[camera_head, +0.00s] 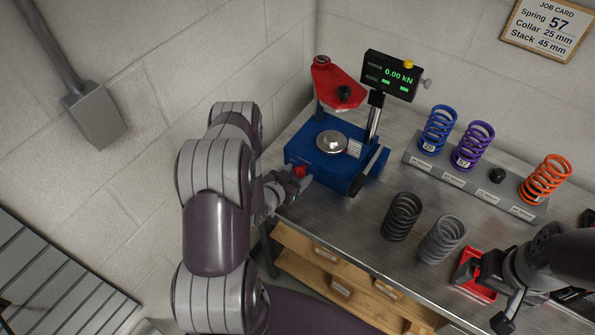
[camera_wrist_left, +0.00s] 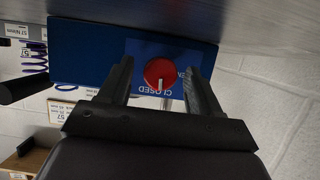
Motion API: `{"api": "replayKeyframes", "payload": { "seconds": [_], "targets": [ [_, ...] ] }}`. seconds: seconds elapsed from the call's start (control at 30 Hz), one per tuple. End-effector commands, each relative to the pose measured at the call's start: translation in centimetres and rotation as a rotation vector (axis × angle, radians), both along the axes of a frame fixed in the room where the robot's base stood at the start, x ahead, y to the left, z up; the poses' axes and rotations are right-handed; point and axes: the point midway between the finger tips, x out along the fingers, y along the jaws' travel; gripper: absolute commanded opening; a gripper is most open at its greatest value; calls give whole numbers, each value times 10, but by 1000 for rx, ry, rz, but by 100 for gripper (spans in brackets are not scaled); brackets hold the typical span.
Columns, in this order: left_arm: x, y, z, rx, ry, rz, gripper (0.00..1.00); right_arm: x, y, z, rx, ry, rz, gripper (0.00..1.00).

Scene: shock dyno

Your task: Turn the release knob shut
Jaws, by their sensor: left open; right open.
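The red release knob (camera_wrist_left: 160,73) is on the front face of the blue press base (camera_wrist_left: 85,50). Its white pointer points at the word CLOSED, which reads upside down in the left wrist view. A second label at its right is partly hidden by a finger. In the head view the knob (camera_head: 300,170) is small. My left gripper (camera_wrist_left: 158,68) is open, with one finger on each side of the knob and a visible gap to both. My right gripper (camera_head: 482,292) is open near a red block (camera_head: 474,276) at the lower right.
The press has a red arm (camera_head: 338,85) and a display (camera_head: 390,75) reading 0.00 kN. A rack (camera_head: 470,178) holds blue, purple and orange springs. A black spring (camera_head: 402,217) and a grey spring (camera_head: 442,239) stand on the metal bench (camera_head: 365,240).

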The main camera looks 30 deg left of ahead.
Motion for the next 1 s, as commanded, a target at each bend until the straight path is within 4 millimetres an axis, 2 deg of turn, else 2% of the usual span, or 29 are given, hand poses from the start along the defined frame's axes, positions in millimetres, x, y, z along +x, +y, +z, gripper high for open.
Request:
{"api": "replayKeyframes", "payload": {
  "seconds": [0.13, 0.37, 0.4, 0.47, 0.53, 0.57, 0.67, 0.8, 1.0],
  "targets": [
    [7, -1, -3, -1, 0, 0, 63, 0, 0, 2, 0, 0, 0, 100],
    [8, -1, -4, -1, 0, 1, 63, 0, 0, 2, 0, 0, 0, 100],
    [8, -1, -4, -1, 0, 1, 57, 0, 0, 2, 0, 0, 0, 100],
    [8, -1, -4, 0, 0, 1, 37, 0, 0, 2, 0, 0, 0, 100],
    [8, -1, -4, 0, 0, 0, 15, 0, 0, 2, 0, 0, 0, 100],
    [8, -1, -4, 0, 0, 0, 9, 0, 0, 2, 0, 0, 0, 100],
    [8, -1, -4, 8, -1, 0, 9, 0, 0, 0, 0, 0, 0, 100],
    [8, -2, -7, 119, -11, -1, 9, 0, 0, -14, 0, 0, 0, 100],
    [8, -1, -3, 149, -12, 0, 9, 0, 0, -12, 0, 0, 0, 100]
  ]
}}
